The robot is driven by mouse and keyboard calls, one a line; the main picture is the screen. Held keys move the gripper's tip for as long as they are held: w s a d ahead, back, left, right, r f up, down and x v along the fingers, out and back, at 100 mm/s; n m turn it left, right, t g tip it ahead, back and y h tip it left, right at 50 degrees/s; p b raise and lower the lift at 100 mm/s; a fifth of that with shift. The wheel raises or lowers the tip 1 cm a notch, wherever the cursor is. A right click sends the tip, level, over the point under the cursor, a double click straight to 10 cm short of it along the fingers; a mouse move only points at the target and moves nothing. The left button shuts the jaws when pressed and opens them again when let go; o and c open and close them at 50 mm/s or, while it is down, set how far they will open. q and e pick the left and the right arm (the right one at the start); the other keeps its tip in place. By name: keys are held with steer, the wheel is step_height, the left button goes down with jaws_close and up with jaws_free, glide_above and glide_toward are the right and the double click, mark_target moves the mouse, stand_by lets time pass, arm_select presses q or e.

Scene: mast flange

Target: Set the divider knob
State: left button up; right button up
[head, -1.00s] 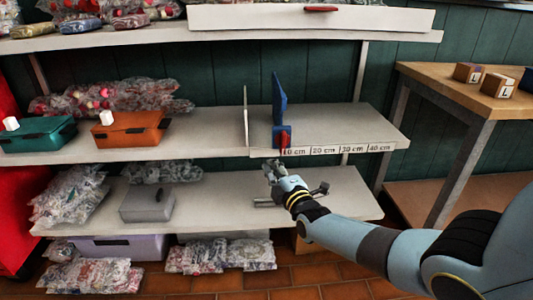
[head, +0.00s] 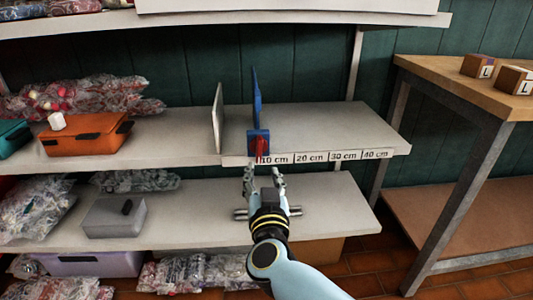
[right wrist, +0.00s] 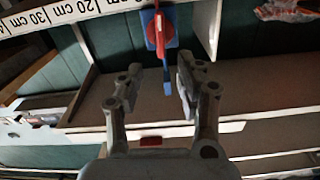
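The blue divider (head: 257,100) stands upright on the middle shelf, beside a thin pale panel (head: 218,117) to its left. The red knob (head: 261,146) sits on the divider's blue front block, by the 10 cm mark of the scale strip (head: 320,157). In the right wrist view the knob (right wrist: 160,30) is at the top, beyond the fingertips. My right gripper (head: 264,171) is open and empty, just below and in front of the knob; its spread fingers also show in the right wrist view (right wrist: 155,85). My left gripper is out of view.
An orange box (head: 87,134) and a teal box (head: 14,137) stand on the middle shelf at left. A grey box (head: 114,217) and bags lie on the lower shelf. A wooden table (head: 450,82) with blocks stands at right. The shelf right of the divider is clear.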

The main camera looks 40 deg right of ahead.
mark_target(259, 152)
steer(key=b+x, duration=0.2)
steer(key=x, duration=0.7)
steer(key=shift+w+d+f, duration=0.1)
steer(key=shift+w+f, duration=0.05)
steer(key=shift+w, duration=0.2)
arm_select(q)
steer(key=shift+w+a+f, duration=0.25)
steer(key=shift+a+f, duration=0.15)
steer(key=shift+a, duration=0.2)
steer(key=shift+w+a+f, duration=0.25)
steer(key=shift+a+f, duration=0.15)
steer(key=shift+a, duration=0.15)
arm_select(e)
steer(key=shift+w+d, duration=0.2)
steer(key=shift+w, duration=0.05)
steer(key=c, duration=0.6)
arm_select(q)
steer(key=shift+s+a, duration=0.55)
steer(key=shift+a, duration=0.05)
arm_select(e)
jaws_close()
